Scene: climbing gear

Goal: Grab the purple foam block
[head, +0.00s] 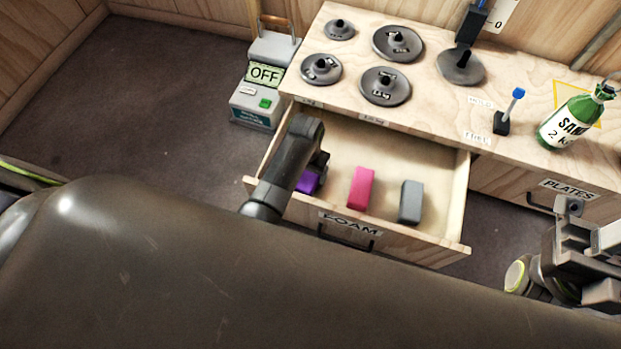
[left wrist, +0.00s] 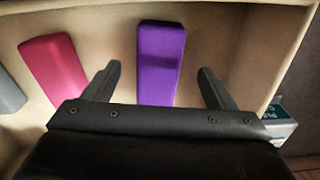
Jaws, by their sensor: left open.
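The purple foam block (head: 307,183) lies in the open drawer (head: 455,205) labelled FOAM, near its left side. In the head view my left arm partly hides it. My left gripper (head: 318,165) is over the drawer, close to the block. In the left wrist view the purple block (left wrist: 160,55) shows between the two spread fingers of the left gripper (left wrist: 160,69), with a gap on either side. The left gripper is open and holds nothing. My right gripper (head: 582,242) is at the right edge of the head view, away from the drawer; its jaws are unclear.
A pink block (head: 361,187) and a grey block (head: 411,201) lie to the right in the same drawer. The wooden counter (head: 430,115) above holds several grey weights and a green sand bottle (head: 572,118). A box marked OFF (head: 262,90) stands left of the drawer.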

